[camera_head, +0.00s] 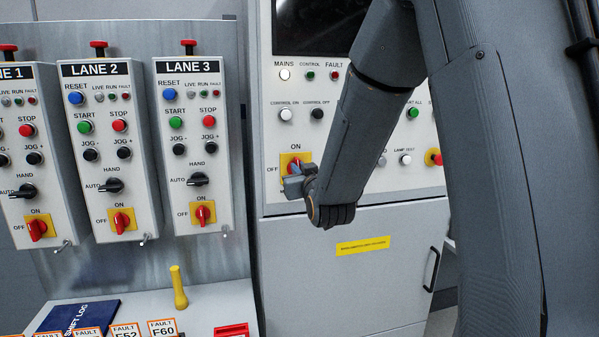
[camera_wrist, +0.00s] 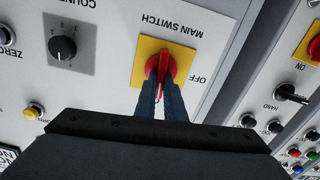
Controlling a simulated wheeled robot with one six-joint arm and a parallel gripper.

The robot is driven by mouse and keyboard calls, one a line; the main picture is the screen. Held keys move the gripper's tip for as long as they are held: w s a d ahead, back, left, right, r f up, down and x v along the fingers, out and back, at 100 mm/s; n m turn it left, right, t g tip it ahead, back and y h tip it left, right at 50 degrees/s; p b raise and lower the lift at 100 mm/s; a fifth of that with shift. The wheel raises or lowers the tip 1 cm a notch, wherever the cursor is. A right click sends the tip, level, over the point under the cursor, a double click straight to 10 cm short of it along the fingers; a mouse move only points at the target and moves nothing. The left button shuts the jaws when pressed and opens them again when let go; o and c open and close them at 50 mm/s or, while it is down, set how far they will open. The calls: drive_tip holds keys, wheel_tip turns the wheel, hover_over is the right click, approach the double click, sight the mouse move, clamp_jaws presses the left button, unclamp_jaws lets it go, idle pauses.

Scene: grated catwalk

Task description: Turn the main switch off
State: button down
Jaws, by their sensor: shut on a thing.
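The main switch is a red rotary knob on a yellow plate (camera_head: 285,159) on the grey cabinet's front, with ON above it and OFF to its left. In the wrist view, which is upside down, the red knob (camera_wrist: 163,66) sits below the MAIN SWITCH label, with OFF to its right. Its handle runs roughly up and down there, not toward the OFF label. My gripper (camera_head: 296,179) is at the switch, its two dark fingers (camera_wrist: 161,98) shut on the handle from either side. In the head view the gripper hides most of the knob.
Three lane boxes stand at left, including LANE 3 (camera_head: 190,140), with their own red switches on yellow plates. A red emergency button (camera_head: 434,157) is right of my arm. Below lies a lower cabinet door (camera_head: 345,275). A yellow handle-like object (camera_head: 178,288) stands on the desk.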

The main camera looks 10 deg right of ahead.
drive_tip(key=n+b, duration=0.2)
drive_tip(key=n, duration=0.3)
drive_tip(key=n+b, duration=0.3)
drive_tip(key=n, duration=0.3)
drive_tip(key=a+f+n+b, duration=0.1)
drive_tip(key=n+b, duration=0.1)
drive_tip(key=n, duration=0.3)
drive_tip(key=shift+f, duration=0.1)
drive_tip(key=shift+n, duration=0.4)
drive_tip(key=c, duration=1.8)
unclamp_jaws()
drive_tip(key=shift+c, duration=0.2)
drive_tip(key=shift+s, duration=0.15)
drive_tip(key=s+b, duration=0.1)
drive_tip(key=s, duration=0.6)
drive_tip(key=shift+s, duration=0.25)
